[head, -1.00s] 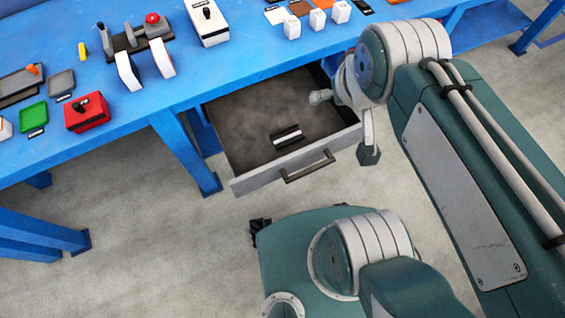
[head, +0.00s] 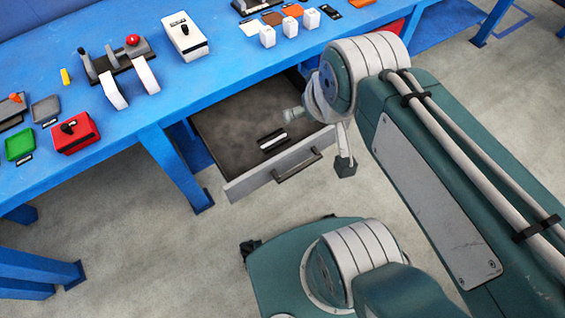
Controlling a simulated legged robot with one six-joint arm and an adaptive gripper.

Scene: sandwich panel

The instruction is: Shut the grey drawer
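The grey drawer (head: 284,164) stands open, sticking out from under the blue table towards me. A dark bar handle (head: 298,165) is on its front. A small dark block with a white stripe (head: 273,139) lies inside on the drawer floor. My gripper (head: 343,166) hangs at the right end of the drawer front, close to its right corner. Whether it touches the drawer I cannot tell. The drawer's right side is partly hidden by my arm.
The blue table (head: 112,115) carries a red box (head: 72,140), a green tray (head: 19,145), a white box (head: 187,40), levers (head: 125,62) and several small white blocks (head: 267,36). A blue table leg (head: 178,170) stands left of the drawer.

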